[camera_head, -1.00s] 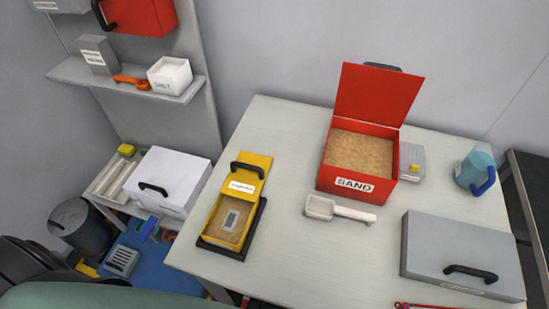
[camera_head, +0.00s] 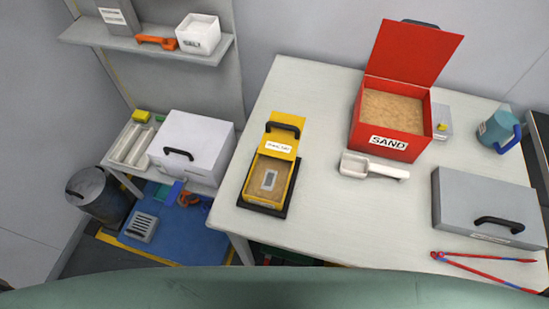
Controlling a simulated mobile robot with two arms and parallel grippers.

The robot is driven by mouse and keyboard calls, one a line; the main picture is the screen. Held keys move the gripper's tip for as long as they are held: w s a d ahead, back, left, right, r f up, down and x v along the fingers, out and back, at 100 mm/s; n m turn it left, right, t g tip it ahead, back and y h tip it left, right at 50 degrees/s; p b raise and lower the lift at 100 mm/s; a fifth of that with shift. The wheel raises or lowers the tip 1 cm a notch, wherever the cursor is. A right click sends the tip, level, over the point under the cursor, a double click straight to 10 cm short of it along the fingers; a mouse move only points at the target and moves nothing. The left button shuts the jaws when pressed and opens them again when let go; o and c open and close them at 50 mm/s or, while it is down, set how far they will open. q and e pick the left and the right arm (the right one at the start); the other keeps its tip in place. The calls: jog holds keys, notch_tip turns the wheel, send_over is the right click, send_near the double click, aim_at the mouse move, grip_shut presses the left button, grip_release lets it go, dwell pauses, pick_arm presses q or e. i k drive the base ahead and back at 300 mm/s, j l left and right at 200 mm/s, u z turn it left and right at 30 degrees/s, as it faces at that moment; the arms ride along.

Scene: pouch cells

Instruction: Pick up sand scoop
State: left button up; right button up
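The white sand scoop (camera_head: 355,165) lies on the pale table (camera_head: 325,215), just in front of the open red sand box (camera_head: 362,136). Its handle points right. The box is labelled SAND, holds sand (camera_head: 392,110), and its red lid (camera_head: 415,50) stands up at the back. To the left of the scoop, a yellow container (camera_head: 251,192) with its lid raised stands on a dark tray; it holds sand and a small grey pouch-like piece. Neither of my grippers shows in the head view.
A grey case (camera_head: 485,210) with a black handle and red-blue tongs (camera_head: 480,258) lie at the right. A blue-grey jug (camera_head: 495,130) stands at the back right. A white box (camera_head: 192,145) sits on a lower bench at left. The table's front middle is clear.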

aim_at(351, 166)
jog(key=z, duration=0.95)
